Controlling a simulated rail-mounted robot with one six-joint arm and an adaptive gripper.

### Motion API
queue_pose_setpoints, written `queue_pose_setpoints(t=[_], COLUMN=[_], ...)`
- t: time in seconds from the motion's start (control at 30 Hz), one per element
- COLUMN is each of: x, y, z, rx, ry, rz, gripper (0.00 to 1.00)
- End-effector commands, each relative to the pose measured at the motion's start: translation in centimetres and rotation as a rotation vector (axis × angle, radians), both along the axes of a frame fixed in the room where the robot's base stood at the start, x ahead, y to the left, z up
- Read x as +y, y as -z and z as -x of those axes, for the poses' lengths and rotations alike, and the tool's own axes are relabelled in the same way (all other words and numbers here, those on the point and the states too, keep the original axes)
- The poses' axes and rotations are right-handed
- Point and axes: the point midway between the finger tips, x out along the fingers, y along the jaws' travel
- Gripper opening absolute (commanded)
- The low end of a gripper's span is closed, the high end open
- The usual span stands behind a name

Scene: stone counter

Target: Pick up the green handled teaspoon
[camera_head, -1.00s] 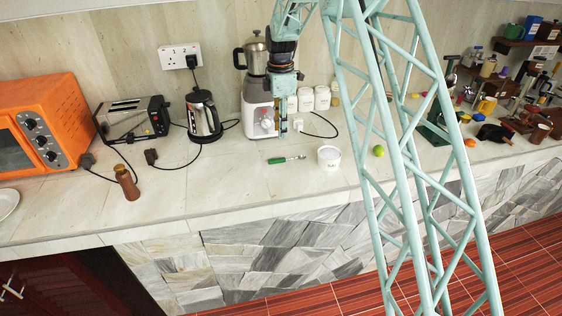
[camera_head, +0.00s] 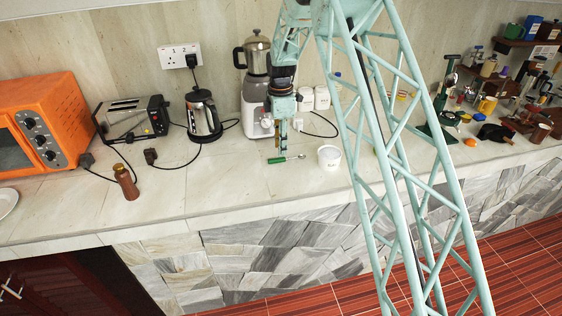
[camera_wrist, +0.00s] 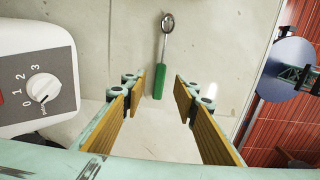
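The green handled teaspoon (camera_head: 286,159) lies flat on the stone counter, in front of the blender. In the wrist view the teaspoon (camera_wrist: 161,72) shows its green handle toward my gripper and its metal bowl at the far end. My gripper (camera_head: 281,148) points down just above the handle in the head view. In the wrist view my gripper (camera_wrist: 161,92) is open, with its two yellow-padded fingers apart and the near end of the handle between their tips in the picture. Nothing is held. The exact height above the spoon cannot be told.
A blender (camera_head: 256,112) stands just behind my gripper, and its dial base (camera_wrist: 40,75) is close at left in the wrist view. A white cup (camera_head: 329,157) stands right of the spoon. White canisters (camera_head: 321,98) stand behind.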

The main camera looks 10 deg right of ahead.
Motion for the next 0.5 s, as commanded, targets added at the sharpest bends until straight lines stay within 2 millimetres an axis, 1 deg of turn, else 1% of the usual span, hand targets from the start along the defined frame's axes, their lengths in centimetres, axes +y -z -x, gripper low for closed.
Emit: queue_pose_setpoints(t=[0.37,0.5], x=[0.01,0.05], y=[0.08,0.65], z=[-0.02,0.03], rx=[-0.001,0.0], ry=[0.0,0.0], rz=[0.0,0.0], gripper=[0.27,0.27])
